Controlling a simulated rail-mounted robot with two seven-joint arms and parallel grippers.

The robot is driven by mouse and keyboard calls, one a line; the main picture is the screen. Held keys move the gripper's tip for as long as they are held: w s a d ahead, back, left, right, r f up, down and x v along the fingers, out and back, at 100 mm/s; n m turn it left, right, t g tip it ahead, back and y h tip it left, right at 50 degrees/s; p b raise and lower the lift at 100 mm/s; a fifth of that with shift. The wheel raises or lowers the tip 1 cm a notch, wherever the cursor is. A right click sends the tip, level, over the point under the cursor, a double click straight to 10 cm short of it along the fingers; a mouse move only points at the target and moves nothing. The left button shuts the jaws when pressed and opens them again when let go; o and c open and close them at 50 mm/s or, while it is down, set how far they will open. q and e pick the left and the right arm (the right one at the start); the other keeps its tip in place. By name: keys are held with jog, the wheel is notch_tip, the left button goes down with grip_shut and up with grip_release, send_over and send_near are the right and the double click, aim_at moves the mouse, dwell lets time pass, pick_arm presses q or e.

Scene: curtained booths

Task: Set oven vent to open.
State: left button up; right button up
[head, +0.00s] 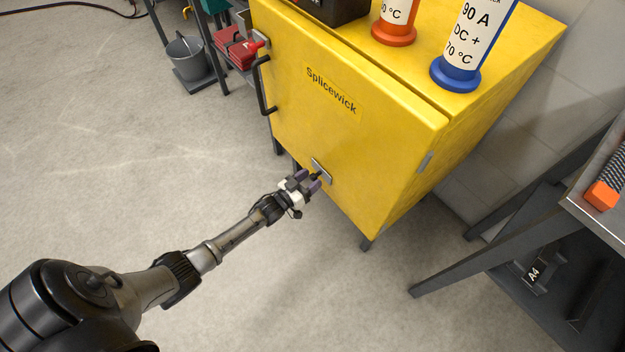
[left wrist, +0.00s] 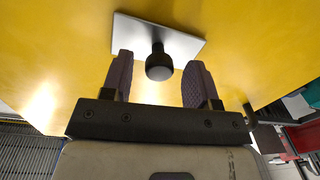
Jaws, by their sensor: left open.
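The oven is a yellow cabinet (head: 370,140) labelled "Splicewick", with a black door handle (head: 265,85) on its left side. Its vent is a small metal plate (head: 323,166) low on the front face. In the left wrist view the plate (left wrist: 185,40) carries a black knob (left wrist: 159,63) on a short stem. My left gripper (head: 309,179) is open at the vent, with its purple-grey fingers on either side of the knob. In the left wrist view there are gaps between the fingers (left wrist: 160,80) and the knob. My right gripper is not in view.
An orange-based canister (head: 394,32) and a blue-based canister (head: 455,75) stand on the oven. A dark metal table (head: 590,205) is at the right. A grey bucket (head: 190,60) and red items (head: 236,54) are at the back left. The floor left of the oven is clear.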

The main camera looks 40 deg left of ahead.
pick_arm(q)
jog(key=shift+w+d, duration=0.15)
jog(key=shift+w, duration=0.55)
jog(key=shift+c, duration=0.3)
grip_shut()
